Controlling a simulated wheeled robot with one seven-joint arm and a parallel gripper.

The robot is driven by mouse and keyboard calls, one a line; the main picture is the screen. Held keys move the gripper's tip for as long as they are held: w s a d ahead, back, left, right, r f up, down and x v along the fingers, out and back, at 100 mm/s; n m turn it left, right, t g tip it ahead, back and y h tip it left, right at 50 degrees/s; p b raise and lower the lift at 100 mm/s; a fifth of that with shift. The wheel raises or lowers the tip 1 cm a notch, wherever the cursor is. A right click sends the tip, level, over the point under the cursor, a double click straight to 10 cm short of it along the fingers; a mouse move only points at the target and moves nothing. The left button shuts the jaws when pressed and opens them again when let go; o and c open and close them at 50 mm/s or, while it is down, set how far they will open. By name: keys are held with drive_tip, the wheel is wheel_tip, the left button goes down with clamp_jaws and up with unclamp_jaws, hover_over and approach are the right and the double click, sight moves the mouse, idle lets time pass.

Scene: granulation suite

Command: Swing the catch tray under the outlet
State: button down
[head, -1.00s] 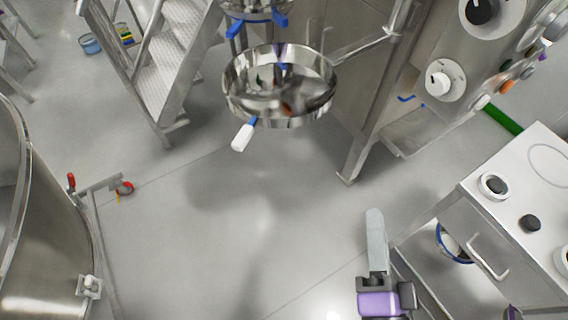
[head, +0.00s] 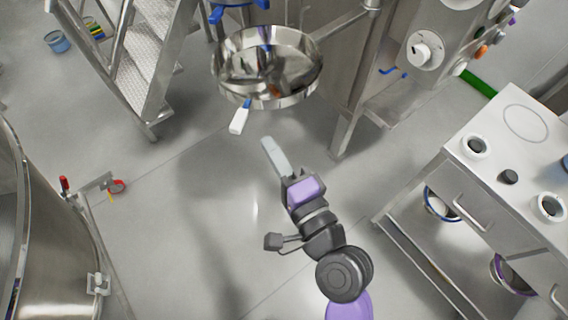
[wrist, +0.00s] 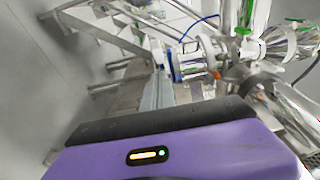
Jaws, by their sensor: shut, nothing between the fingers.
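The catch tray (head: 222,85) is a shiny round steel pan at the top centre of the head view, with a white handle (head: 238,121) with a blue collar pointing down from its near rim. It hangs on a bar at its right, and its inside shows reflections. My gripper (head: 268,143) is shut and empty, a little right of and below the handle, apart from it. In the wrist view the shut fingers (wrist: 158,92) point ahead toward steel pipework; I cannot clearly make out the tray there.
A steel cabinet with knobs (head: 419,52) stands upper right. A steel bench (head: 528,155) with dishes and a shelf is at the right. Steel steps (head: 150,60) stand upper left. A large steel vessel (head: 45,270) is at the left with a wheeled frame (head: 98,186). The floor between is clear.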

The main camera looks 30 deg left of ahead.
sight(242, 128)
drive_tip(key=a, duration=0.1)
drive_tip(key=a+p, duration=0.1)
drive_tip(key=a, duration=0.1)
drive_tip(key=shift+s+a+r, duration=0.1)
drive_tip(key=shift+s+a, duration=0.1)
drive_tip(key=shift+a, duration=0.1)
drive_tip(key=shift+s+a+p, duration=0.1)
drive_tip(key=shift+a+p, duration=0.2)
drive_tip(key=shift+a, duration=0.1)
